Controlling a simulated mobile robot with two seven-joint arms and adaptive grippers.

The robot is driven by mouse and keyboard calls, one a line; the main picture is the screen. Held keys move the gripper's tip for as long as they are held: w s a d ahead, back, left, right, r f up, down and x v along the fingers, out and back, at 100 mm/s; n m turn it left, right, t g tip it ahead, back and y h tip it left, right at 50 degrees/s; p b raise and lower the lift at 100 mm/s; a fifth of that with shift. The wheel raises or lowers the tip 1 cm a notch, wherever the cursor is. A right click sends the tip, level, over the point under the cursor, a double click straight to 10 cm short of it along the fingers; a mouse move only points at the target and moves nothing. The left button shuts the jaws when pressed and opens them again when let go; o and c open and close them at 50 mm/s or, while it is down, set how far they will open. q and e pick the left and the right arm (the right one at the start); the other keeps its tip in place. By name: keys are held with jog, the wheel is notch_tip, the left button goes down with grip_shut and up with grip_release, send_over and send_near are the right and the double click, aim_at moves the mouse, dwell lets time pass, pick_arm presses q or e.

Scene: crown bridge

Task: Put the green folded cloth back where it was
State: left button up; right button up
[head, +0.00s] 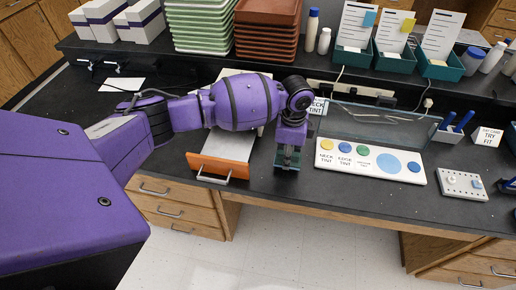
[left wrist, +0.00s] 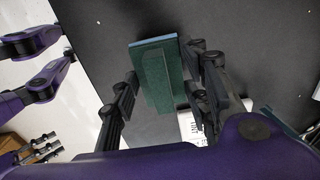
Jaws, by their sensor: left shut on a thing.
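My left gripper (head: 288,160) points down over the front part of the black counter, between the orange-fronted drawer and the white tint board. It is shut on the green folded cloth (head: 287,154), which is mostly hidden by the fingers in the head view. In the left wrist view, the cloth (left wrist: 164,80) is a dark green folded block with a bluish edge, between the fingers of the gripper (left wrist: 160,100). I cannot tell whether the cloth touches the counter.
The orange-fronted drawer (head: 220,168) stands left of the gripper. The white board with coloured discs (head: 370,166) lies to the right, before a clear panel (head: 375,128). A pegged white block (head: 462,185) sits farther right. Brown trays (head: 266,35) and green trays (head: 200,25) are stacked behind.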

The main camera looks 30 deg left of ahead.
pick_arm(q)
jog(key=shift+f, duration=0.95)
jog(key=shift+d, duration=0.1)
jog(key=shift+f, duration=0.2)
jog(key=o, duration=1.2)
jog(key=shift+r, duration=0.1)
notch_tip(320, 180, up, 12)
jog(key=shift+r+p, duration=0.1)
jog(key=shift+p, duration=0.3)
